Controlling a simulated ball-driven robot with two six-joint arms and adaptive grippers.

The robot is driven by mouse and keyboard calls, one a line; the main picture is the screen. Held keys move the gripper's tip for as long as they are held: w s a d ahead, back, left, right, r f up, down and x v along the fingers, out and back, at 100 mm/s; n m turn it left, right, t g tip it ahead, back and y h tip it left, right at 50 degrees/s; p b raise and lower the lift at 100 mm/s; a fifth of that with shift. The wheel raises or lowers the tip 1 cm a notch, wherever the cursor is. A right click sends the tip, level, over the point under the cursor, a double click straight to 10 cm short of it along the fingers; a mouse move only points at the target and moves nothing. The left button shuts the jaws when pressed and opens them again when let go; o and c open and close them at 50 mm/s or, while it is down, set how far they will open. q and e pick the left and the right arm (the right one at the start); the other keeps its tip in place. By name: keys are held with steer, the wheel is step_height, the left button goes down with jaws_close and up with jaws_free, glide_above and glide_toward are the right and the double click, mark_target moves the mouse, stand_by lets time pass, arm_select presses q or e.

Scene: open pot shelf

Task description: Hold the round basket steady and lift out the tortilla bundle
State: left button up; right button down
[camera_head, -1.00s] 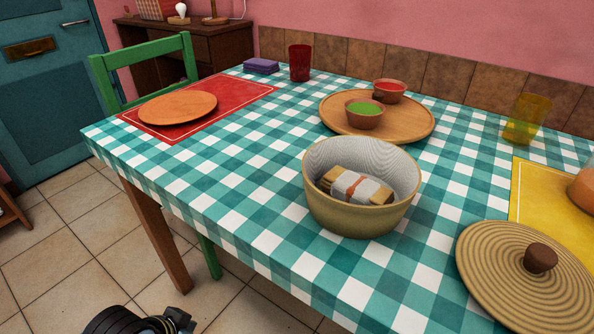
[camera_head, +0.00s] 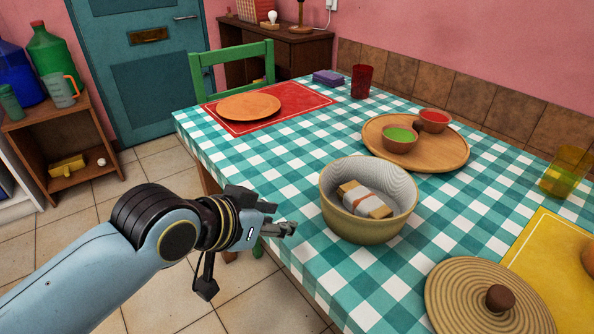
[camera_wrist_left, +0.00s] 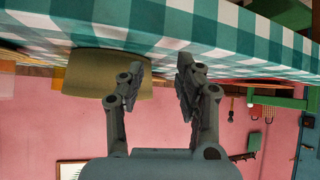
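The round basket (camera_head: 352,222) stands on the checked tablecloth near the table's front edge, without its lid. The tortilla bundle (camera_head: 365,200), tan with a pale wrap and a reddish band, lies inside it. My left gripper (camera_head: 290,229) is at the front table edge, left of the basket and apart from it. In the left wrist view my left gripper (camera_wrist_left: 158,78) has its fingers apart with nothing between them. The basket (camera_wrist_left: 85,75) shows upside down beyond the fingers there. My right gripper is not in view.
The ribbed lid (camera_head: 470,305) with a brown knob lies right of the basket. A wooden tray (camera_head: 455,157) with two sauce bowls stands behind it. A red cup (camera_head: 361,82) and a yellow glass (camera_head: 566,172) stand farther off. The cloth left of the basket is clear.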

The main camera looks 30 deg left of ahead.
mark_target(326, 168)
arm_select(q)
steer(key=w+d+r+t, duration=0.1)
steer(key=w+r+t, duration=0.3)
steer(key=w+r, duration=0.15)
steer(key=shift+n+h, duration=0.3)
steer(key=b+x, duration=0.1)
steer(key=x, duration=0.9)
steer(key=shift+s, duration=0.1)
jaws_close()
jaws_free()
